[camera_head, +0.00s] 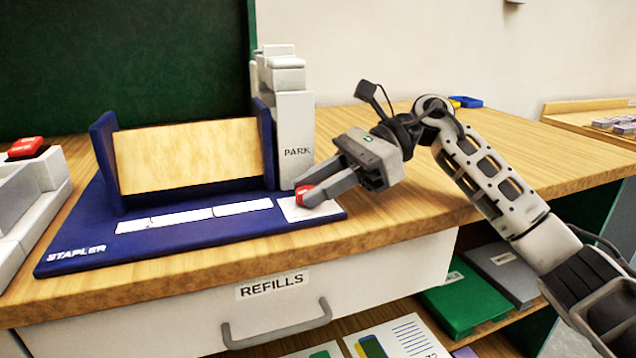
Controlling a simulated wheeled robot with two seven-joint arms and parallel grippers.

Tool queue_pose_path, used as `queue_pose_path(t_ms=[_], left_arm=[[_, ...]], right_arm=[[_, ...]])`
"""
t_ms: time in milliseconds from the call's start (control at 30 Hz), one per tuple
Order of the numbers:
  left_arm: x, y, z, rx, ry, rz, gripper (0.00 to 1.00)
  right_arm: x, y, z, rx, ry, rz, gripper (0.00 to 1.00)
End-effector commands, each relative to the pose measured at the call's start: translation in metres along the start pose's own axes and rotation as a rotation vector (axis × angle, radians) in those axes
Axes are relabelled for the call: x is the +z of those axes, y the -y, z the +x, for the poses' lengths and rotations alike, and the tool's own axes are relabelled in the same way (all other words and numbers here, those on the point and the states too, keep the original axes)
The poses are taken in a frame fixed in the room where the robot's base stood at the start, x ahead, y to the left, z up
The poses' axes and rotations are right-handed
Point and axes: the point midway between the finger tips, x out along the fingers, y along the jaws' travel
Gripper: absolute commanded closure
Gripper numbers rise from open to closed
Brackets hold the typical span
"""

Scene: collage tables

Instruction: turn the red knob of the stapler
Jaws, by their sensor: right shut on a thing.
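The stapler (75,235) is a dark blue base on the wooden tabletop, with two blue uprights holding a pale wooden panel (188,157). Its red knob (303,195) sits on a white plate (296,212) at the base's right end, below the block marked PARK. My right gripper (311,193) reaches in from the right and is shut on the red knob, one finger on its near side. The fingers hide part of the knob, so its turn angle cannot be read. My left gripper is not in view.
The white PARK block (294,125) stands close behind the knob. A white tray (38,185) and a red-topped item (26,147) are at the left. The REFILLS drawer (180,322) is below the table's front edge.

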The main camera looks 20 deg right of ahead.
Motion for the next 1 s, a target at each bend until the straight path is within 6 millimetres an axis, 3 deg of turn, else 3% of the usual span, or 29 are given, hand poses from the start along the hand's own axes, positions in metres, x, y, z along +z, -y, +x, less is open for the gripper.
queue_pose_path(t_ms=[67,100,167,567,767,1000], left_arm=[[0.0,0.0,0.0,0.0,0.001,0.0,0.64],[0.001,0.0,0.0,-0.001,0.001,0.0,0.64],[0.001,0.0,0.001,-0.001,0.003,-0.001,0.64],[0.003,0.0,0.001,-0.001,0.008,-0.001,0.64],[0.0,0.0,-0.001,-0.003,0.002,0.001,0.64],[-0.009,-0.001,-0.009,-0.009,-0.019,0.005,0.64]], right_arm=[[-0.001,0.0,0.0,0.0,-0.002,0.001,0.93],[-0.001,0.0,0.0,0.0,-0.003,0.001,0.65],[-0.001,0.0,0.0,0.0,-0.002,0.001,0.49],[0.0,0.0,-0.007,-0.002,-0.002,0.002,0.49],[0.001,0.001,-0.045,-0.006,-0.001,0.003,0.49],[0.002,0.001,-0.104,-0.006,0.001,0.003,0.49]])
